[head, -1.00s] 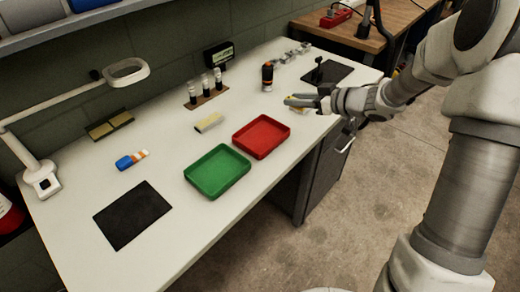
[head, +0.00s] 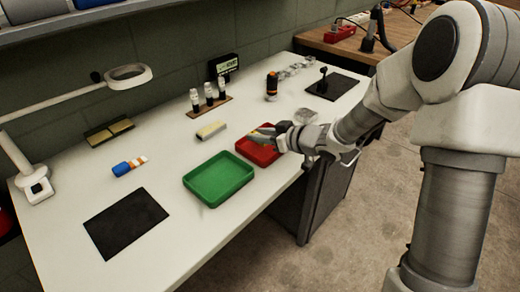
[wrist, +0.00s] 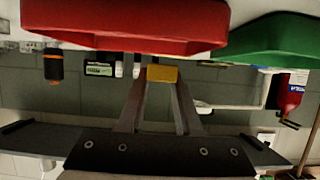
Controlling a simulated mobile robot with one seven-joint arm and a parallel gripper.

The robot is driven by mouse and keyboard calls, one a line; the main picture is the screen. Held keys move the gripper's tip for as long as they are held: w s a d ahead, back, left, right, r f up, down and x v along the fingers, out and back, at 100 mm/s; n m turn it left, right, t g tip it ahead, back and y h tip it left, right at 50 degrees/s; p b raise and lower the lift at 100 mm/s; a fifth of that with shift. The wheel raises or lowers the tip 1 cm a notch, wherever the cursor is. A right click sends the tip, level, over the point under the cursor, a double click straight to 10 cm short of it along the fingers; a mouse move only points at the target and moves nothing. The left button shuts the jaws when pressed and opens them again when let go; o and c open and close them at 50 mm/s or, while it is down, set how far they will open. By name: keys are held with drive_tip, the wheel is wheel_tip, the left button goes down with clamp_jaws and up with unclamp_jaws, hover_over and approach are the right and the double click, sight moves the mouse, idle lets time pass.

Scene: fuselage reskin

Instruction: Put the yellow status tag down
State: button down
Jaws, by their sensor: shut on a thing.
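The yellow status tag (wrist: 162,73) is a small yellow block between my fingertips in the wrist view. My gripper (head: 262,134) is shut on it and shows over the red tray (head: 243,150) in the head view. The tag itself is hard to make out there. In the wrist view the red tray (wrist: 120,30) fills the upper part, apart from the tag in the picture. I cannot tell the exact height of the tag over the tray.
The green tray (head: 218,180) stands beside the red one. A black mat (head: 126,219) lies front left, another (head: 333,86) far right. A cream block (head: 211,130), a vial rack (head: 209,108), an orange-and-black tool (head: 271,87) and a blue-and-orange item (head: 128,167) stand around. A lamp (head: 38,187) is at left.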

sight(260, 152)
drive_tip(key=shift+f+b, duration=0.9)
drive_tip(key=shift+f, duration=1.05)
drive_tip(key=shift+f, duration=0.2)
drive_tip(key=c, duration=0.9)
unclamp_jaws()
drive_tip(key=shift+o, duration=0.2)
drive_tip(key=shift+r, duration=0.1)
